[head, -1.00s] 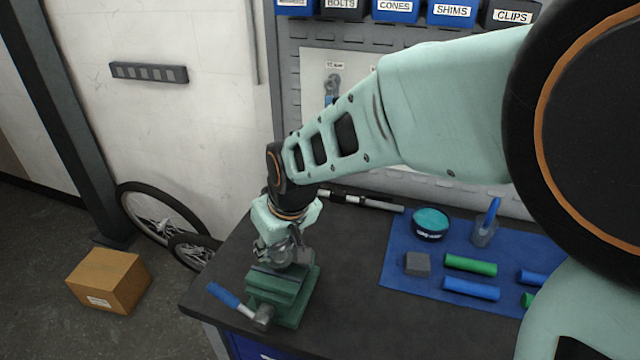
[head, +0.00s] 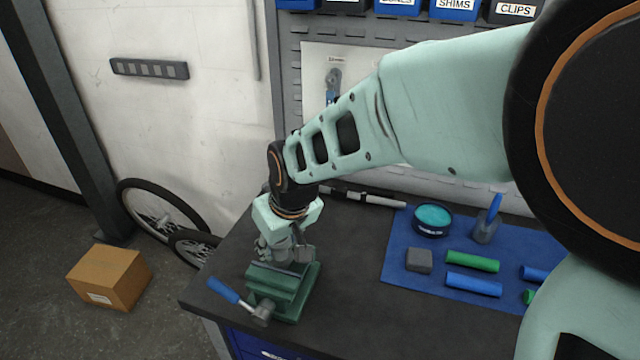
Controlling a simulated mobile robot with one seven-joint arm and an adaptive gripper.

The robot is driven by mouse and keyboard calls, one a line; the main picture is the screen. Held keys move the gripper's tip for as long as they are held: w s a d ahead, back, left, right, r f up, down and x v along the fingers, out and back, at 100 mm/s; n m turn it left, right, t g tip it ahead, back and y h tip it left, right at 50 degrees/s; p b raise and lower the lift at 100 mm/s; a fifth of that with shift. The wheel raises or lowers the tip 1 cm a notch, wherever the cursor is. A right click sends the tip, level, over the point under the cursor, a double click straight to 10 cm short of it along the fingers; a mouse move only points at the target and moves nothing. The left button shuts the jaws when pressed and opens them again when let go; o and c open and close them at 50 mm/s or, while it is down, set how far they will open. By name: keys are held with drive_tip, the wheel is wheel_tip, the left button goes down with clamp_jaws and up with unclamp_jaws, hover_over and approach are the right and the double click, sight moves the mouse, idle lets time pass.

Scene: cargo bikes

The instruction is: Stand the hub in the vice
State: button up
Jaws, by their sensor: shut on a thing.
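My gripper (head: 287,250) points down right above the green vice (head: 284,291) at the front left corner of the workbench. It is shut on the hub, which is mostly hidden by the fingers and hard to make out. The fingers and hub are at the top of the vice jaws; I cannot tell whether the hub is between the jaws. The vice has a handle with a blue grip (head: 223,290) pointing left.
A blue mat (head: 400,283) on the bench (head: 345,270) holds a grey block (head: 419,260), a tin (head: 432,220), green (head: 472,261) and blue (head: 473,284) cylinders. A shaft tool (head: 365,197) lies behind. A cardboard box (head: 110,278) and wheels (head: 160,215) are on the floor.

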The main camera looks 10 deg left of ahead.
drive_tip(key=o, duration=1.5)
